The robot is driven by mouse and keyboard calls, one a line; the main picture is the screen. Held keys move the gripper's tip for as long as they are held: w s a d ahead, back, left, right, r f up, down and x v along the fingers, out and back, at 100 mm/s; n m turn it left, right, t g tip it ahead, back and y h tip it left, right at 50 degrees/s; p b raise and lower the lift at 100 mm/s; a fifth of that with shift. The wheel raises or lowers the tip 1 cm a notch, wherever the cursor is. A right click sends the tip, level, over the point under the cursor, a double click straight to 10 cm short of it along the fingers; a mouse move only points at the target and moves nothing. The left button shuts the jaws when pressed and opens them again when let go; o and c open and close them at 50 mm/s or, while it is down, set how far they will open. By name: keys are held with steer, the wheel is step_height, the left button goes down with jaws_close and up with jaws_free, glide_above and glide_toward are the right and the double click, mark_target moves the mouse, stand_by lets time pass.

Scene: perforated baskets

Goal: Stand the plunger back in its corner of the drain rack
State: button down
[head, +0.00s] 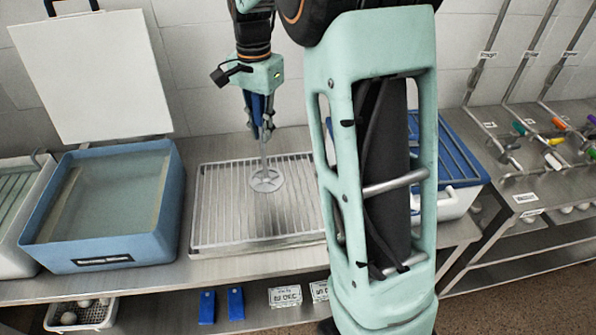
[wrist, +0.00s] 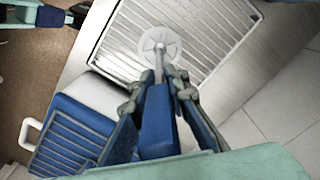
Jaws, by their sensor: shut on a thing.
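The plunger (head: 266,181) is a thin grey rod with a round, spoked disc at its lower end. My gripper (head: 265,132) is shut on its rod, and the plunger hangs about upright, disc down. The drain rack (head: 215,215), a slatted metal tray, lies beneath it. The disc shows over the rack's middle to back part; I cannot tell whether it touches the slats. In the wrist view the rod runs from between my fingertips (wrist: 158,82) to the pale disc (wrist: 150,40), with the rack's slats (wrist: 115,45) behind it. The rod's upper end is hidden by my gripper.
A blue tub of cloudy liquid (head: 62,262) stands left of the rack, with a white lid (head: 92,75) upright behind it. A blue-and-white box (head: 458,165) stands to the right, partly behind my arm. A wall (head: 195,75) is behind. The rack's front is clear.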

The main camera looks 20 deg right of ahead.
mark_target(263, 107)
steer(key=r+m, duration=0.1)
steer(key=m, duration=0.1)
steer(key=r+m+b, duration=0.1)
steer(key=m, duration=0.1)
steer(key=r+m+b, duration=0.1)
steer(key=shift+w+d+m, duration=0.1)
steer(key=shift+d+m, duration=0.2)
steer(key=shift+m, duration=0.1)
step_height(263, 107, up, 2)
steer(key=m, duration=0.2)
steer(key=m+b, duration=0.1)
steer(key=m, duration=0.1)
steer(key=shift+d+r, duration=0.15)
steer(key=shift+r, duration=0.2)
steer(key=shift+d+m, duration=0.2)
steer(key=shift+m, duration=0.1)
steer(key=w+d+f+p, duration=0.3)
steer(key=w+d+f, duration=0.5)
steer(key=f, duration=0.5)
steer(key=shift+d+p, duration=0.4)
steer(key=shift+d, duration=1)
